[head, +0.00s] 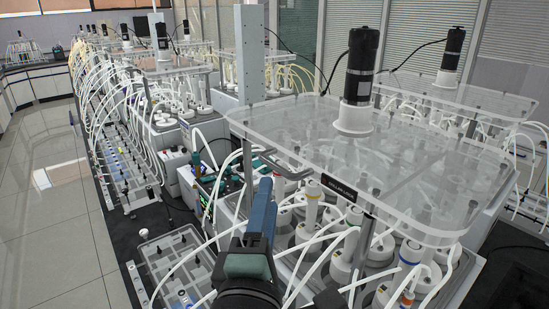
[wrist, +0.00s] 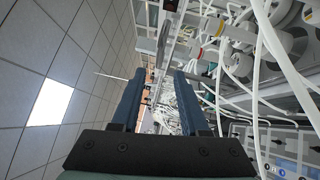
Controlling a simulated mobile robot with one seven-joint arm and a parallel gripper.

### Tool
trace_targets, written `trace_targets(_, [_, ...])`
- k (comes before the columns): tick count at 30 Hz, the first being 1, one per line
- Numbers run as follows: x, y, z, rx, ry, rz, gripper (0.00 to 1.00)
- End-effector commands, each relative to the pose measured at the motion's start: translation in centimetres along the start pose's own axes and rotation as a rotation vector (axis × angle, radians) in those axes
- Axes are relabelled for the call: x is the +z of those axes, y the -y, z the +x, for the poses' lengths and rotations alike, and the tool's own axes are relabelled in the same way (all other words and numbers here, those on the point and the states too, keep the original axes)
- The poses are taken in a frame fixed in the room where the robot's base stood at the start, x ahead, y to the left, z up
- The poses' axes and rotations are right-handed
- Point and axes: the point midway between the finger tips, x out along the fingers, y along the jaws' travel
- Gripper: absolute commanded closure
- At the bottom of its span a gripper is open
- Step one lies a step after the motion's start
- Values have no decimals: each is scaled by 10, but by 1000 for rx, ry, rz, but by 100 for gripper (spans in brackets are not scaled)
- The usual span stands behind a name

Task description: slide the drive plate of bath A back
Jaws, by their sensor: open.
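The nearest clear drive plate (head: 300,125) spans the bath in the foreground and carries a black motor (head: 361,65) on a white collar. No letter A is readable on it. A grey bar handle (head: 285,172) sticks out from its front left edge, beside a black label (head: 339,188). My gripper (head: 265,184) is just below and left of this handle, apart from it as far as I can tell. In the wrist view, my gripper (wrist: 158,75) has two blue fingers spread with nothing between them.
White-capped bottles (head: 340,268) with many white tubes stand under the plate, close to my gripper's right. A clear-lidded box (head: 172,262) lies at lower left. More baths with motors stand behind. The tiled floor (head: 50,230) at left is open.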

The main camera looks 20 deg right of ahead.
Motion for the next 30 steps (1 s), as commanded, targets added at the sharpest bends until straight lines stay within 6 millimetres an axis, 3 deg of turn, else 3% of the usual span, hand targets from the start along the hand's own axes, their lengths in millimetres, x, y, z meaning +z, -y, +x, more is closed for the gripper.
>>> trace_targets(6, [1,-4,45,0,2,2,56])
trace_targets(12, [1,-3,74,1,1,2,56])
trace_targets(18, [0,-1,88,1,0,3,56])
trace_targets(28, [0,-1,91,1,0,4,56])
trace_targets(30, [0,-1,91,1,0,3,68])
